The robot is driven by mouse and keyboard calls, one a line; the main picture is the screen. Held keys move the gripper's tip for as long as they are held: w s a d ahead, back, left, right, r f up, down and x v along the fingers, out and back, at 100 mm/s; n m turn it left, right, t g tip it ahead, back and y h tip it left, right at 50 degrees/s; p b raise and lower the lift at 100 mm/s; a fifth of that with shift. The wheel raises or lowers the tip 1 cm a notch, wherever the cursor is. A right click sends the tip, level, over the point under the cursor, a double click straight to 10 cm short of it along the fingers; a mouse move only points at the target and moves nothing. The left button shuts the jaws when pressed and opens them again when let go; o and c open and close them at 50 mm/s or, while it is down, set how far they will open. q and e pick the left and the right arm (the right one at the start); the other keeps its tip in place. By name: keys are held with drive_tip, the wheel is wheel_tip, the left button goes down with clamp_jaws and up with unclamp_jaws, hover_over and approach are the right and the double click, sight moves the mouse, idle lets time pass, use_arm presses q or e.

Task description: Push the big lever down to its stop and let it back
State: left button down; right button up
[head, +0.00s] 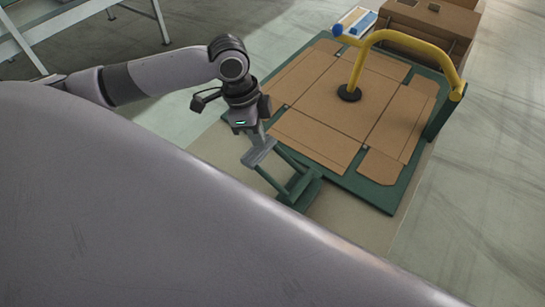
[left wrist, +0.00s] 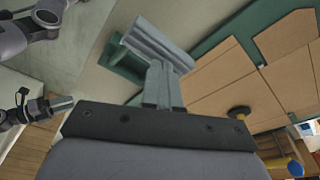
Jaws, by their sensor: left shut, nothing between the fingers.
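A yellow bent lever (head: 405,41) with a blue ball end rises over a flat brown carton sheet (head: 318,134); its black round pad (head: 349,93) appears to rest on the sheet. A green pedal-like lever (head: 299,185) with a ridged grey plate (head: 259,158) stands at the near edge. My left gripper (head: 262,137) is shut and empty, its fingertips at that plate. In the left wrist view its fingers (left wrist: 162,82) overlap the grey plate (left wrist: 153,45); I cannot tell whether they touch. What looks like my right gripper (left wrist: 62,104) shows there, its jaws unclear.
The carton sheet lies on a green board (head: 378,199). Brown cardboard boxes (head: 440,20) and a white tray with blue items (head: 356,19) stand at the back. A pale metal frame (head: 70,20) is at the top left. The floor to the right is clear.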

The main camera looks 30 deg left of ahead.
sight(259, 154)
idle(0.4)
use_arm(q)
drive_tip(key=shift+s+d+f+b, duration=0.1)
drive_tip(key=shift+f+b, duration=0.55)
drive_tip(key=shift+f, duration=1.25)
drive_tip(key=shift+d+f+b, duration=0.1)
drive_tip(key=shift+f+b, duration=0.55)
drive_tip(key=shift+f, duration=1.2)
drive_tip(key=shift+r, duration=0.1)
drive_tip(key=shift+a, duration=0.1)
drive_tip(key=shift+r, duration=0.25)
wheel_tip(259, 154, up, 3)
drive_tip(key=p, duration=0.3)
drive_tip(key=shift+a+f+p, duration=0.1)
drive_tip(key=shift+f+p, duration=0.05)
drive_tip(key=shift+p, duration=0.2)
drive_tip(key=shift+r+p, duration=0.85)
drive_tip(key=shift+r, duration=3.55)
